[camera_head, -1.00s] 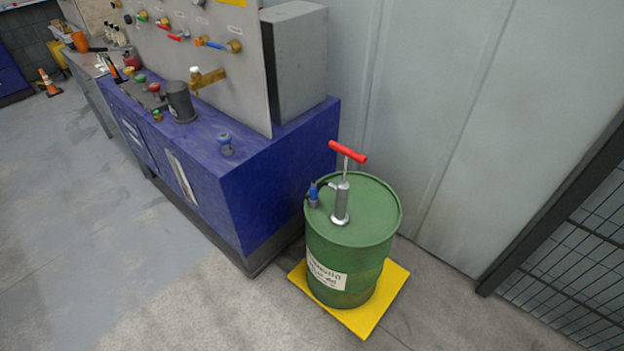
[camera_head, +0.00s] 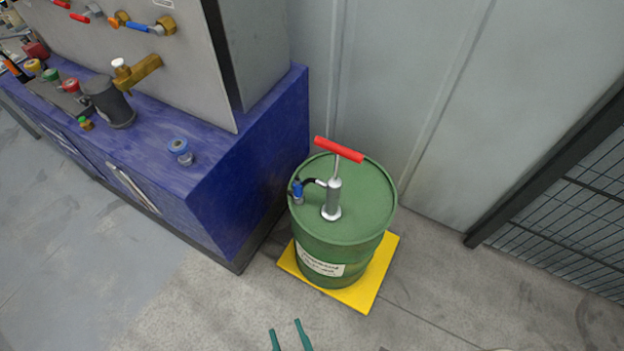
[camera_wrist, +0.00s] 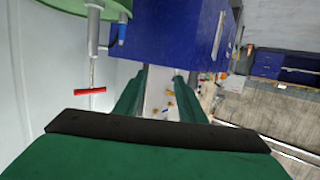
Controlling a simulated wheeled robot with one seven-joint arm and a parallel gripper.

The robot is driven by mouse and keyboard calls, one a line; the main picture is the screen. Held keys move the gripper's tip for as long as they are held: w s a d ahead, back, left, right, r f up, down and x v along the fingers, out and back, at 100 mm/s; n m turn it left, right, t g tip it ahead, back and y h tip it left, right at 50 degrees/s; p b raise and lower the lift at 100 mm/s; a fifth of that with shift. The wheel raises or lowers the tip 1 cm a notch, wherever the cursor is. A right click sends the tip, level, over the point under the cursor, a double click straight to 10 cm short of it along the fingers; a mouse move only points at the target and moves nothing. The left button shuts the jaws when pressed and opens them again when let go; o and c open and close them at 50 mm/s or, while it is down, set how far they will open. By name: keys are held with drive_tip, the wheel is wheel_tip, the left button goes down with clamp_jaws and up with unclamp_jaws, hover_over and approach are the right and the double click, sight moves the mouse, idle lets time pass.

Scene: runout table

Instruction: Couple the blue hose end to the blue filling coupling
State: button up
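The blue hose end (camera_head: 297,189) stands upright in a small holder at the left of the green drum's top. A short black hose runs from it to the silver hand pump (camera_head: 333,198). It also shows in the wrist view (camera_wrist: 122,31). A small blue-topped fitting (camera_head: 180,149), which looks like the blue filling coupling, stands on the blue cabinet's top, left of the drum. My gripper (camera_head: 288,336) shows at the bottom edge in the head view, in front of the drum and apart from it. Its green fingers are spread and empty, also in the wrist view (camera_wrist: 157,82).
The green drum (camera_head: 345,240) stands on a yellow mat (camera_head: 358,294); the pump's red T-handle (camera_head: 338,149) rises above it. The blue cabinet (camera_head: 245,160) carries a grey valve panel (camera_head: 190,70). A mesh fence (camera_head: 570,220) stands at right. Floor in front is clear.

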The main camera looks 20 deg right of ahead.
drive_tip(key=w+d+f+h, duration=0.1)
drive_tip(key=w+d+f, duration=0.2)
drive_tip(key=w+f, duration=0.45)
drive_tip(key=m+t+h, duration=0.2)
drive_tip(key=m+h, duration=0.1)
drive_tip(key=h, duration=0.1)
approach(298, 184)
drive_tip(key=x, duration=0.9)
drive_tip(key=shift+w+d, duration=0.15)
drive_tip(key=shift+w, duration=0.25)
drive_tip(key=x, duration=0.5)
drive_tip(key=shift+r, duration=0.1)
clamp_jaws()
